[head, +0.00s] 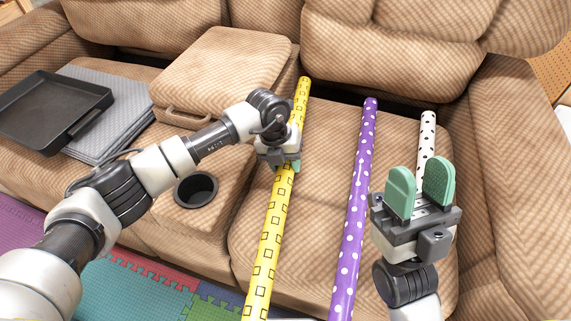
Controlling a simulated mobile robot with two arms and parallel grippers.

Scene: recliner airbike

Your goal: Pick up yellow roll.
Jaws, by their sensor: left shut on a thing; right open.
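The yellow roll (267,246), patterned with dark square outlines, lies lengthwise on the right recliner seat, its far end near the backrest. My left gripper (282,163) is shut on the yellow roll around its upper middle part, and its body hides a short stretch of the roll. My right gripper (420,188) is open and empty at the right, with its green finger pads pointing up. It is in front of the white roll and right of the purple roll.
A purple dotted roll (354,211) and a white roll with dark spots (427,135) lie to the right. A cup holder (196,190) is in the console. A dark tray (50,108) and grey folded cloth (125,118) lie on the left seat. Foam mats (125,291) cover the floor.

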